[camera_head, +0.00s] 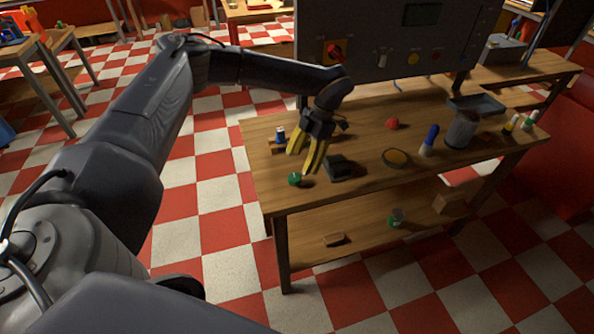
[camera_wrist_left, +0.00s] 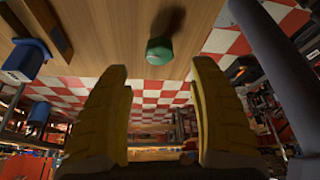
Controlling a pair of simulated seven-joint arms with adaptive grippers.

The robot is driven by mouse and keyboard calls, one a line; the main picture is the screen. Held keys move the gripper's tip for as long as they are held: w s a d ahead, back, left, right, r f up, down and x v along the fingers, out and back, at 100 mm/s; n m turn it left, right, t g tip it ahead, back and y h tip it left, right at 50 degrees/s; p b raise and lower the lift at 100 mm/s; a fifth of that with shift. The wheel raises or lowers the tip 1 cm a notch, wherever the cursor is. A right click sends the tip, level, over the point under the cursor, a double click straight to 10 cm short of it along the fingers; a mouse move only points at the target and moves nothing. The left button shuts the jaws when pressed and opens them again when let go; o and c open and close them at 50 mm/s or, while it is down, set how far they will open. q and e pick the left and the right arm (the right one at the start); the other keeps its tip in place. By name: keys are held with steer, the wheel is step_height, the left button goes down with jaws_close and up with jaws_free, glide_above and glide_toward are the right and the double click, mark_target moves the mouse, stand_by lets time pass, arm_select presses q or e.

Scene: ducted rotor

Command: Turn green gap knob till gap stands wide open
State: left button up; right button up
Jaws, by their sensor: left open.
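The green knob (camera_head: 295,179) is a small round piece near the table's front left corner. It also shows in the wrist view (camera_wrist_left: 159,51), at the top middle, beyond the fingertips. My left gripper (camera_head: 301,161) has yellow fingers, spread apart and pointing down over the table close to the knob. In the wrist view the open fingers (camera_wrist_left: 160,68) frame a space in line with the knob, and nothing is between them. A dark block-like device (camera_head: 338,168) sits just right of the knob. I cannot tell how wide any gap stands. My right gripper is not in view.
On the wooden table (camera_head: 264,188) stand a small blue-and-white item (camera_head: 280,135), a red knob (camera_head: 392,123), a shallow round dish (camera_head: 396,158), a blue-topped item (camera_head: 429,140) and a grey cup (camera_head: 461,129). A grey control panel (camera_head: 385,40) rises behind.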

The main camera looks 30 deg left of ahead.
arm_select(q)
steer(key=shift+v, duration=2.45)
